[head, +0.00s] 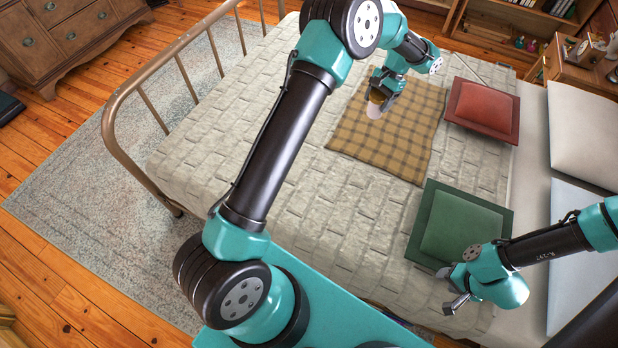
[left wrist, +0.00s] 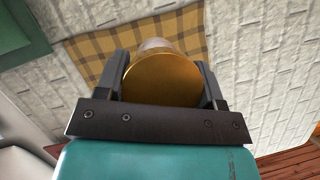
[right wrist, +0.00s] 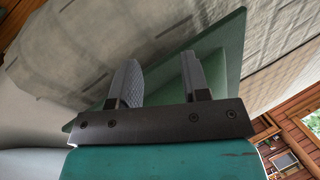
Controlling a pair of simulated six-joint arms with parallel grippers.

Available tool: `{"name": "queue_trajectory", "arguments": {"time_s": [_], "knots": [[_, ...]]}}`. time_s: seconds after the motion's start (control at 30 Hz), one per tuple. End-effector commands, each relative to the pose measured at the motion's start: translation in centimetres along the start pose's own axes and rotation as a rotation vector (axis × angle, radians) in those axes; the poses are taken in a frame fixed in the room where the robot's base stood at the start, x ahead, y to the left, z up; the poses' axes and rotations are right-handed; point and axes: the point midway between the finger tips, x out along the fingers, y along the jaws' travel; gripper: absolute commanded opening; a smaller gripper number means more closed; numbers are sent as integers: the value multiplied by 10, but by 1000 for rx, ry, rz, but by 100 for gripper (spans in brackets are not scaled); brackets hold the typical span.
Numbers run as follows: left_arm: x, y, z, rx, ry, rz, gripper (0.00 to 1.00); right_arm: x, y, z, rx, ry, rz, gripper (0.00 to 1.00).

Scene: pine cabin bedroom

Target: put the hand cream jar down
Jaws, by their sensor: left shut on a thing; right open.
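The hand cream jar (head: 375,110) is pale with a gold lid, and the lid (left wrist: 163,80) faces the camera in the left wrist view. My left gripper (head: 378,95) is shut on the jar, with one finger on each side of it. The jar is over the left part of the yellow-brown checked cloth (head: 405,140); I cannot tell whether its base touches the cloth. My right gripper (head: 450,290) is open and empty near the front corner of the green cushion tray (head: 420,250). Its two parted fingers also show in the right wrist view (right wrist: 160,85).
A red cushion (head: 485,105) in a red square tray lies right of the cloth. The green cushion (head: 460,228) lies nearer. Pillows (head: 585,135) line the right side. A metal bed frame (head: 150,80) edges the left. The quilt left of the cloth is clear.

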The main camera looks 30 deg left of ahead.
Motion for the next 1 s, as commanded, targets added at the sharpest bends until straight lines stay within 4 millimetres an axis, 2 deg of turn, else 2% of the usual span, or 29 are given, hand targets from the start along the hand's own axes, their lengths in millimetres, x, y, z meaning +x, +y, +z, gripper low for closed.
{"name": "queue_trajectory", "arguments": {"time_s": [0.27,0.47,0.6,0.77,1.0], "knots": [[8,-6,3,32,-1,-14,31,0,0,0,0,0,0,43],[41,-24,18,219,-5,-90,31,0,0,0,0,0,0,43],[72,-32,30,452,-6,-186,31,0,0,0,0,0,0,43],[103,-25,42,721,-4,-297,31,0,0,0,0,0,0,43],[140,3,63,1037,-2,-428,31,0,0,0,0,0,0,43]]}}
